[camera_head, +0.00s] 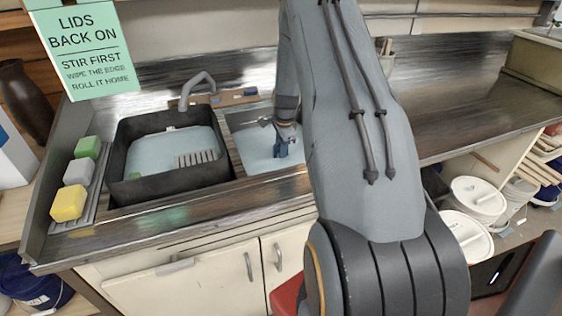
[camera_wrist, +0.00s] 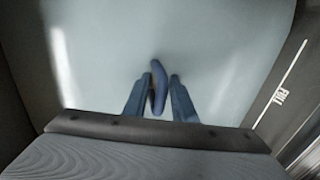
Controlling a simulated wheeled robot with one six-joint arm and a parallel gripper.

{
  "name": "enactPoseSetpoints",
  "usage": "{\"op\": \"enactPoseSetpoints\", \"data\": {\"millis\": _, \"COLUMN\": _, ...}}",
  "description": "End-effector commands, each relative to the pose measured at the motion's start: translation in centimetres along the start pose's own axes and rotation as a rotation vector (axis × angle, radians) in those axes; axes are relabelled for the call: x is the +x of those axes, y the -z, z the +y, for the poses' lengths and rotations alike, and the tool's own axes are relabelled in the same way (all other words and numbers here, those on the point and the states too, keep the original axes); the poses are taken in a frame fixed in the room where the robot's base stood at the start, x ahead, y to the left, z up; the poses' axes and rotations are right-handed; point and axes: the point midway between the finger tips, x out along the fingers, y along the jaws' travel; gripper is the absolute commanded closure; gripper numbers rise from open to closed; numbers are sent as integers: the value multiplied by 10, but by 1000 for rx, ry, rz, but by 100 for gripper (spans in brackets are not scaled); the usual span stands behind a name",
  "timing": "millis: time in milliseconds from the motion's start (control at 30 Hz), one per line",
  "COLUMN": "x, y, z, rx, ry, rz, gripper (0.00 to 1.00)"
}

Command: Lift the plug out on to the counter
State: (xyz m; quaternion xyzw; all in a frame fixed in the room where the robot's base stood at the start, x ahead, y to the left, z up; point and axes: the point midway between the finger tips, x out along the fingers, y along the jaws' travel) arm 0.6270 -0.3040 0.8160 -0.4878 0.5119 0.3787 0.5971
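The right basin (camera_head: 250,158) holds pale blue-grey liquid. My gripper (camera_head: 283,148) reaches down into this basin near its right side. In the wrist view the fingers of my gripper (camera_wrist: 160,84) point at the liquid, with a narrow space between them. A dark blue, rounded, elongated thing (camera_wrist: 158,88), perhaps the plug or its handle, lies between the fingertips. It is very close to the left finger, with a thin gap seeming to show at the right one. I cannot tell whether it is gripped. Nothing else of a plug shows.
A dark left basin (camera_head: 125,180) holds liquid and a grey rack. A tap (camera_head: 195,88) stands behind it. Green, grey and yellow blocks (camera_head: 70,203) sit on a side rack. The counter (camera_head: 440,100) right of my arm is mostly clear. Lidded buckets (camera_head: 475,200) stand lower right.

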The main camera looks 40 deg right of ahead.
Motion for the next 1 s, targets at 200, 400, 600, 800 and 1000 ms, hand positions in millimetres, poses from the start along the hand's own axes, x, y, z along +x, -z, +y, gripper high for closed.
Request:
{"op": "enactPoseSetpoints", "data": {"millis": 200, "x": 0, "y": 0, "z": 0, "rx": 0, "ry": 0, "rz": 0, "gripper": 100}}
{"op": "enactPoseSetpoints", "data": {"millis": 400, "x": 0, "y": 0, "z": 0, "rx": 0, "ry": 1, "rz": 0, "gripper": 100}}
{"op": "enactPoseSetpoints", "data": {"millis": 600, "x": -6, "y": 0, "z": -2, "rx": 0, "ry": 3, "rz": 1, "gripper": 100}}
{"op": "enactPoseSetpoints", "data": {"millis": 800, "x": -24, "y": 0, "z": -6, "rx": 1, "ry": 3, "rz": 0, "gripper": 100}}
{"op": "enactPoseSetpoints", "data": {"millis": 1000, "x": -52, "y": 0, "z": -12, "rx": 0, "ry": 4, "rz": 1, "gripper": 100}}
